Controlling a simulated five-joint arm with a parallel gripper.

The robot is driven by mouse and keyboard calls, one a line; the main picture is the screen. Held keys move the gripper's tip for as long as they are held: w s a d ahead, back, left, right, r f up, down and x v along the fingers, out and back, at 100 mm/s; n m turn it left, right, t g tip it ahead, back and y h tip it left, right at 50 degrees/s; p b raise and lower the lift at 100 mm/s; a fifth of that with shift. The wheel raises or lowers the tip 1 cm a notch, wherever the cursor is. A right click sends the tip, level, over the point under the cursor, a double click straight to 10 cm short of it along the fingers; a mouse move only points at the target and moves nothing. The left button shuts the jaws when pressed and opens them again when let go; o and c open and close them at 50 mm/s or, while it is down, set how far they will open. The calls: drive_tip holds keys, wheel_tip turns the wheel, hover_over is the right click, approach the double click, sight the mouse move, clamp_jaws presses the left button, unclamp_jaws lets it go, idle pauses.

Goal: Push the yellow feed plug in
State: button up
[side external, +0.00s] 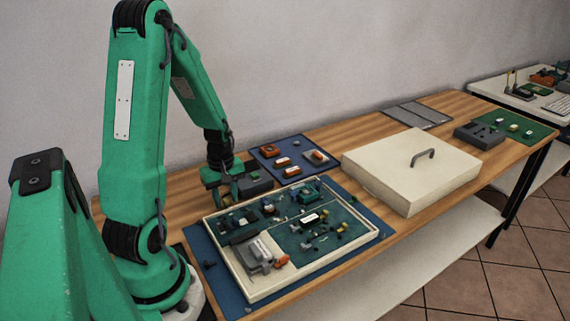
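My gripper (226,194) hangs at the far left corner of an open cream tray (376,234), with its fingers low beside a dark grey block (256,183). The view is too small to show whether the fingers are apart or hold anything. The tray holds green circuit boards (290,239) with several small parts. Tiny yellow parts (352,199) show near the tray's right side; I cannot tell whether one is the feed plug. No cable or socket can be made out clearly.
A cream lid with a grey handle (395,172) lies right of the tray. A blue mat (268,152) with orange parts lies behind it. A dark block (479,134) and green mat (530,124) are at the far right.

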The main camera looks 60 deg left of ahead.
clamp_jaws()
drive_tip(key=shift+d, duration=0.95)
unclamp_jaws()
wheel_tip(320, 180, up, 8)
idle(0.6)
drive_tip(key=shift+f, duration=0.1)
